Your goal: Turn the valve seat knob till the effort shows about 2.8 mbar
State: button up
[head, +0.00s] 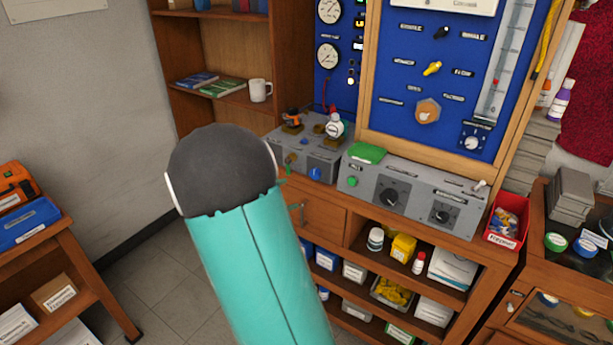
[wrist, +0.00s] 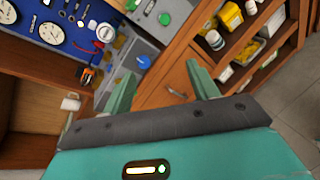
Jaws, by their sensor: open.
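My gripper (wrist: 161,70) is open, with its two teal fingers apart and nothing between them. A blue knob (head: 315,173) sits on the front of the grey regulator unit (head: 325,148); the same knob (wrist: 144,62) shows in the wrist view, beyond the fingers and near the left one. I cannot read which knob is the valve seat knob. The grey console (head: 365,187) to the right has two black dial knobs, one of them in the middle (head: 391,196). The effort reading cannot be made out.
A blue panel (head: 395,80) with gauges, knobs and a vertical scale rises behind the bench. A green block (head: 367,153) lies on the console. A red bin (head: 506,225) stands at the right. Shelves below hold bottles and boxes. A side table (head: 60,255) stands at the left.

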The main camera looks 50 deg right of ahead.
aim_at(314, 175)
jog(key=w+d+f+n+t+h, duration=0.4)
jog(key=w+d+f+n, duration=0.1)
jog(key=d+f+n, duration=0.35)
jog(key=shift+m, duration=0.45)
jog(key=d, duration=0.4)
jog(key=w+d, duration=0.1)
jog(key=d, duration=0.8)
jog(key=shift+w+f, duration=0.2)
jog(key=shift+w, duration=0.15)
jog(key=c, duration=1)
